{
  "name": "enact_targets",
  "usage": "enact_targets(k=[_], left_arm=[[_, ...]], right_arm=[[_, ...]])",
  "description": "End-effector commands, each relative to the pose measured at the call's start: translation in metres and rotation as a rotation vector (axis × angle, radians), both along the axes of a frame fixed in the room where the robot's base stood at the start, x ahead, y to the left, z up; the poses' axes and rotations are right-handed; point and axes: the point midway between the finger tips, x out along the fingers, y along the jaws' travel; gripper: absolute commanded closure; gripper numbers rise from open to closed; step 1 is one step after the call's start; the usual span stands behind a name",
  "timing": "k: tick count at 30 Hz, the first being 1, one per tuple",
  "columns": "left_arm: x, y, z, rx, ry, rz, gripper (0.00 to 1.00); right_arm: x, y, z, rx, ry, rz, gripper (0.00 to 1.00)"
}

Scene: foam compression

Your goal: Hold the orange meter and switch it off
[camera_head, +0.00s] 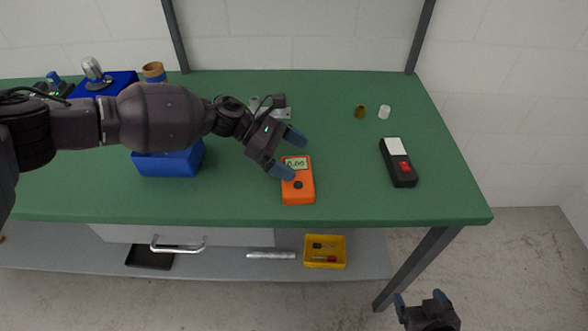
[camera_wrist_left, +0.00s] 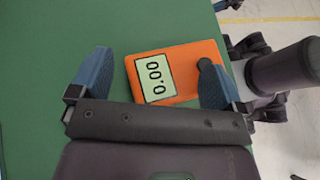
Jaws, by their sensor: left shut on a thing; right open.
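The orange meter (camera_head: 298,192) lies face up on the green table near its front edge. Its display reads 0.00 and it has a dark round knob below the display. My right gripper (camera_head: 420,298) is open and empty, low at the right, off the table.
A black device (camera_head: 398,170) with a red switch lies on the right of the table (camera_head: 350,200). A small brown cup (camera_head: 360,112) and white cup (camera_head: 384,112) stand behind. A yellow bin (camera_head: 325,240) sits on the lower shelf.

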Motion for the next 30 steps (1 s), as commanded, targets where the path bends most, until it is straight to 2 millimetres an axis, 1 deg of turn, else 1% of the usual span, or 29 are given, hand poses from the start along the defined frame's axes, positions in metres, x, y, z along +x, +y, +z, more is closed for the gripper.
enact_targets(k=[1, 3, 4, 6, 8, 9, 10, 11, 26, 28, 30], left_arm=[[-0.011, 0.003, -0.033, 0.029, 0.008, -0.008, 0.2], [-0.01, 0.003, -0.034, 0.029, 0.007, -0.007, 0.29], [-0.01, 0.004, -0.034, 0.029, 0.008, -0.007, 0.32], [-0.01, 0.004, -0.034, 0.03, 0.008, -0.006, 0.34], [-0.01, 0.004, -0.034, 0.03, 0.008, -0.006, 0.34], [-0.01, 0.004, -0.034, 0.03, 0.008, -0.006, 0.34], [-0.01, 0.004, -0.034, 0.03, 0.008, -0.006, 0.18], [-0.01, 0.004, -0.034, 0.03, 0.008, -0.006, 0.15], [-0.01, 0.004, -0.034, 0.03, 0.008, -0.006, 0.15], [-0.009, 0.004, -0.032, 0.03, 0.006, -0.005, 0.15], [-0.009, 0.004, -0.023, 0.03, -0.002, -0.005, 0.15]], right_arm=[[-0.002, 0.0, -0.006, 0.0, 0.007, 0.0, 0.15], [-0.002, 0.0, -0.007, 0.0, 0.007, 0.0, 0.15], [-0.002, 0.0, -0.007, 0.0, 0.007, 0.0, 0.15], [-0.002, 0.0, -0.007, 0.0, 0.007, -0.001, 0.15], [-0.002, 0.0, -0.007, 0.0, 0.008, -0.001, 0.15], [-0.002, 0.0, -0.007, 0.0, 0.008, -0.001, 0.15], [-0.002, 0.0, -0.007, 0.0, 0.008, -0.001, 0.15], [-0.002, 0.0, -0.007, 0.0, 0.008, -0.001, 0.15], [-0.002, -0.001, -0.007, -0.001, 0.007, 0.0, 0.15], [-0.001, -0.001, -0.005, -0.001, 0.005, 0.0, 0.15], [0.001, -0.001, 0.002, -0.001, -0.002, 0.0, 0.15]])
